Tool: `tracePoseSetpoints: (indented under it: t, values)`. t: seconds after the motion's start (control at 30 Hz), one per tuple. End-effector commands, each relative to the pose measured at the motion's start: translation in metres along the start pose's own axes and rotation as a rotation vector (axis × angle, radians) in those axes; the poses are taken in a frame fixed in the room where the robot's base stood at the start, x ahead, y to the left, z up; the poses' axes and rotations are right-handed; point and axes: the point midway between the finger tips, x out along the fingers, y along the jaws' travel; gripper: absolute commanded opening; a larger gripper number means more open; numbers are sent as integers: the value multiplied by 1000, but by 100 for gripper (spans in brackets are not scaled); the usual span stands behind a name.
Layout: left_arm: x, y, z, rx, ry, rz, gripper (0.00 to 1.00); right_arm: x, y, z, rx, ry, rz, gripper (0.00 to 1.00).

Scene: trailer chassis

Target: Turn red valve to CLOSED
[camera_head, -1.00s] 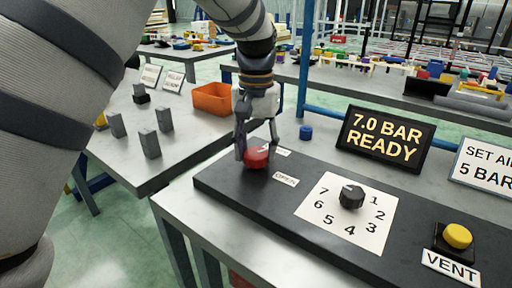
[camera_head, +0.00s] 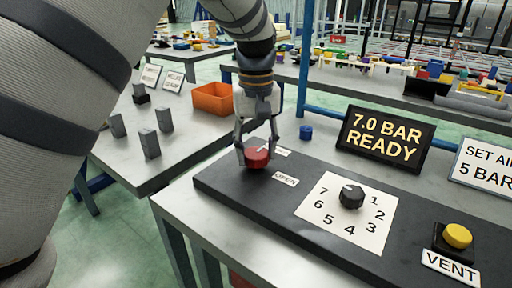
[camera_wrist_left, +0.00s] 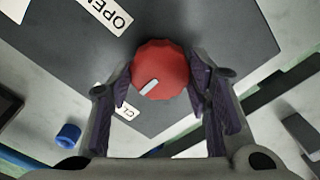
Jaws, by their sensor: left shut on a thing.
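The red valve (camera_head: 257,158) is a round red knob at the left end of the black panel (camera_head: 225,183). In the left wrist view the valve (camera_wrist_left: 160,70) has a white pointer mark, aimed toward the partly hidden "CL..." label (camera_wrist_left: 128,108). The "OPEN" label (camera_head: 285,179) is in front right of the valve; it also shows in the left wrist view (camera_wrist_left: 105,14). My left gripper (camera_head: 257,153) comes down from above with its fingers on either side of the valve, shut on it. My right gripper is not in view.
On the panel are a black dial (camera_head: 352,196) with numbers and a yellow VENT button (camera_head: 457,236). A sign (camera_head: 385,138) reads "7.0 BAR READY". A blue cap (camera_head: 306,132) lies behind the panel. An orange bin (camera_head: 212,98) and grey blocks (camera_head: 149,143) are on the left table.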

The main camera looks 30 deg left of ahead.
Motion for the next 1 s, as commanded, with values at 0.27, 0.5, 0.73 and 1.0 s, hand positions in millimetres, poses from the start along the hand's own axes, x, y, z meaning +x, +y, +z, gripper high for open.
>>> tracePoseSetpoints:
  t: [0.27,0.5,0.73,1.0]
  values:
    - [3,0,1,-3,-6,-4,17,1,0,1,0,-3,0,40]
    - [2,0,0,-2,-4,-3,66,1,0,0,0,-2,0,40]
    - [-3,0,0,-1,0,-1,66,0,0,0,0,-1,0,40]
    - [-67,0,-1,0,3,2,66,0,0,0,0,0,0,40]
